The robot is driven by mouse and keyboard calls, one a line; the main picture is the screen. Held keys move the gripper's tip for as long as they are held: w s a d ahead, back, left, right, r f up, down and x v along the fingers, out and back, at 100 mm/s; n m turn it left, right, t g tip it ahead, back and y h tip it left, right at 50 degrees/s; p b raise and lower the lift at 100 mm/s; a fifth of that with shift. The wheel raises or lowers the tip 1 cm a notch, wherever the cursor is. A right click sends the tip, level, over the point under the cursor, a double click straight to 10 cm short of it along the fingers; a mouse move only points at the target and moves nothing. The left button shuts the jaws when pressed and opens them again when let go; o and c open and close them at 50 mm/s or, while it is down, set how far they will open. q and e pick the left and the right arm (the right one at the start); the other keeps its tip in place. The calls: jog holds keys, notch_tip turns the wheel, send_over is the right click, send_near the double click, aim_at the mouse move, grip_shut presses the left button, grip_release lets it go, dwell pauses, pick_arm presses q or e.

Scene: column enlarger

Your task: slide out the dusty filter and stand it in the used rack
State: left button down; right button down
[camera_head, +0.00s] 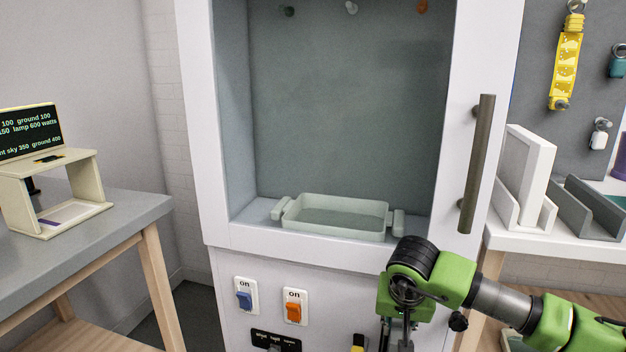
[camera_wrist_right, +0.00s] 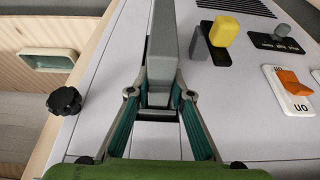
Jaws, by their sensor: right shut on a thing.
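My right gripper (camera_head: 398,343) reaches down in front of the cabinet, below its window; its fingertips are cut off by the head view's lower edge. In the right wrist view the gripper (camera_wrist_right: 160,90) is shut on a grey bar-like piece (camera_wrist_right: 161,50) at the cabinet's front. I cannot tell whether this is the dusty filter or its handle. A white panel (camera_head: 529,165) stands upright in a white rack (camera_head: 548,216) on the right table. A grey rack (camera_head: 592,207) beside it looks empty; no label shows which is the used rack. My left gripper is out of view.
The cabinet front (camera_head: 222,262) carries a blue switch (camera_head: 244,299), an orange switch (camera_head: 293,312) and a yellow lever (camera_wrist_right: 224,30) close to my gripper. A vertical handle (camera_head: 477,165) is at its right. A pale tray (camera_head: 335,215) sits inside. A grey table (camera_head: 95,245) stands left.

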aim_at(396, 350)
jog(key=shift+s+a, duration=0.1)
jog(key=shift+s, duration=0.1)
jog(key=shift+s+a, duration=0.15)
jog(key=shift+s, duration=0.45)
jog(key=shift+s+a, duration=0.15)
jog(key=shift+s, duration=0.4)
jog(key=shift+s+a, duration=0.3)
jog(key=shift+s, duration=0.65)
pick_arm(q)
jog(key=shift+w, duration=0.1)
pick_arm(e)
jog(key=shift+s+a, duration=0.1)
jog(key=shift+s, duration=0.5)
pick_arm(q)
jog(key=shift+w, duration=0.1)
pick_arm(e)
jog(key=shift+b, duration=0.35)
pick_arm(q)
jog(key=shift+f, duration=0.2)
